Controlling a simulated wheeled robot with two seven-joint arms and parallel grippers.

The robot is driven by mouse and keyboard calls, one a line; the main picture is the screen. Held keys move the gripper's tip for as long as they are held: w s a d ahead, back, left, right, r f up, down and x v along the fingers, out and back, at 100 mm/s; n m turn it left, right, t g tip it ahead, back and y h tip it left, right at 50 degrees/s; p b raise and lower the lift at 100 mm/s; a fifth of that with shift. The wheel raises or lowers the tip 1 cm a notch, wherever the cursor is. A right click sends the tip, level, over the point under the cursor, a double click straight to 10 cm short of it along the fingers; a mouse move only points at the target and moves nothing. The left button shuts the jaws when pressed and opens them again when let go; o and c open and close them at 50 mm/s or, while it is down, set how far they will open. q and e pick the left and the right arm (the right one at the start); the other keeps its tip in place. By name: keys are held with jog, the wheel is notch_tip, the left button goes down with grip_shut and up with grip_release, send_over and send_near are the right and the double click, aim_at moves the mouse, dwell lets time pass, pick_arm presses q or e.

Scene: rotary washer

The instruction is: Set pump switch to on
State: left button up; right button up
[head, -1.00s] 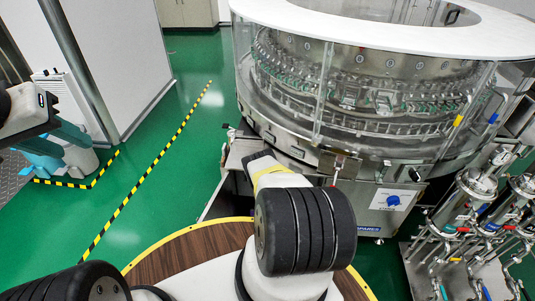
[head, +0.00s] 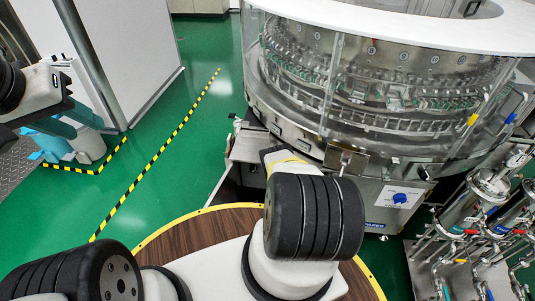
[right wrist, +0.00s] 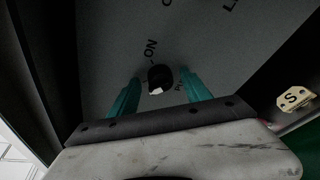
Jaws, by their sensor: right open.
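In the right wrist view, a small black knob (right wrist: 160,73) with a white mark on its lower side sits on a grey panel. "ON" is printed to its upper left; other lettering beside it is partly hidden by a finger. My right gripper (right wrist: 161,79) is open, with one teal finger on each side of the knob; whether either touches it cannot be told. In the head view, my right gripper is hidden behind my own arm. My left gripper (head: 45,104) is at the left edge, away from the machine; its jaw opening cannot be made out.
The round washer (head: 345,125) with clear guards fills the upper right. Metal filter housings and pipes (head: 475,220) stand at lower right. Green floor (head: 160,165) with a striped line is free at left.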

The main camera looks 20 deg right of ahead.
jog(key=shift+c, duration=0.3)
grip_shut()
jog(key=shift+s+f+m+t+y, duration=0.1)
jog(key=shift+m+t+y, duration=0.1)
jog(key=shift+m, duration=0.4)
jog(key=shift+s+f+m+t+y, duration=0.1)
jog(key=shift+m+t+y, duration=0.1)
jog(key=shift+m, duration=0.4)
jog(key=shift+o, duration=0.3)
grip_release()
jog(key=shift+w, duration=0.1)
jog(key=v, duration=0.7)
jog(key=shift+s, duration=0.4)
